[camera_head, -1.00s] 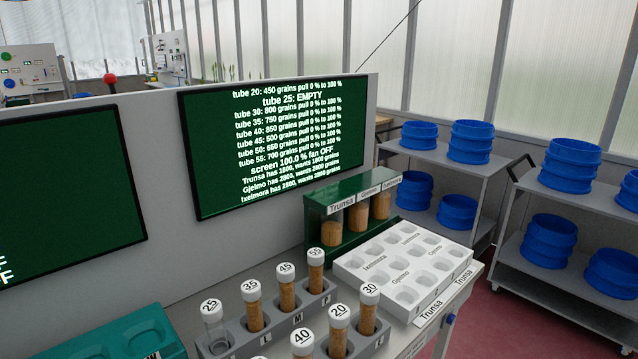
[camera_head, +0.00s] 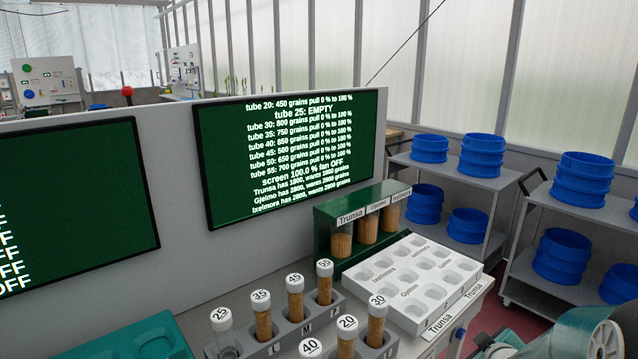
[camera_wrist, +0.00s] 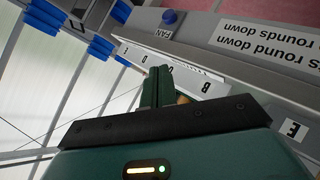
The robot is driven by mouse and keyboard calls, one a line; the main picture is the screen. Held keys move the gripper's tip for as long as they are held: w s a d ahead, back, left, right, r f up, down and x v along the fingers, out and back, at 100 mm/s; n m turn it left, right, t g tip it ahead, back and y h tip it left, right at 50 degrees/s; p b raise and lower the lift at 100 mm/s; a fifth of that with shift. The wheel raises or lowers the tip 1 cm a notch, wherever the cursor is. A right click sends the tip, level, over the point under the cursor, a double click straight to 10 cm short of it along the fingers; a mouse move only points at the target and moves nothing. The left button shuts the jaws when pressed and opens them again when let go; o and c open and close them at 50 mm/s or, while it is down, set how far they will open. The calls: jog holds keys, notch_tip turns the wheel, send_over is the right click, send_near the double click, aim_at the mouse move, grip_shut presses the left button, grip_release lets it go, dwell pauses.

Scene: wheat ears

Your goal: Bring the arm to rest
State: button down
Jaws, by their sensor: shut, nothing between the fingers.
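In the wrist view my gripper (camera_wrist: 158,88) shows as narrow green fingers beyond a black plate and a teal housing with a small light. The fingers are together with nothing visible between them. In the head view a teal and grey part of my arm (camera_head: 580,335) is at the lower right corner, beside the bench. The fingers cannot be made out in that view.
Tubes of grain stand in a grey rack (camera_head: 268,345); tube 25 (camera_head: 223,330) looks empty. Behind are a white tray (camera_head: 412,315) and a green stand (camera_head: 322,240) with several tubes. Carts with blue sieves (camera_head: 585,180) stand at right. A screen (camera_head: 290,155) lists tube settings.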

jog(key=s+a+r+m+g+y, duration=0.1)
jog(key=s+a+r+m+g, duration=0.1)
jog(key=s+a+r, duration=0.2)
jog(key=s+a+r+m+g+y, duration=0.1)
jog(key=s+a+r, duration=0.4)
jog(key=s+a, duration=0.5)
jog(key=s+a+r+m+g+y, duration=0.1)
jog(key=s+a+r+m+g, duration=0.2)
jog(key=s+a+r, duration=0.2)
jog(key=s+a, duration=0.3)
jog(key=a, duration=0.1)
jog(key=shift+a+r+m, duration=0.25)
jog(key=shift+a+m, duration=0.05)
jog(key=shift+a, duration=0.05)
jog(key=shift+s, duration=0.1)
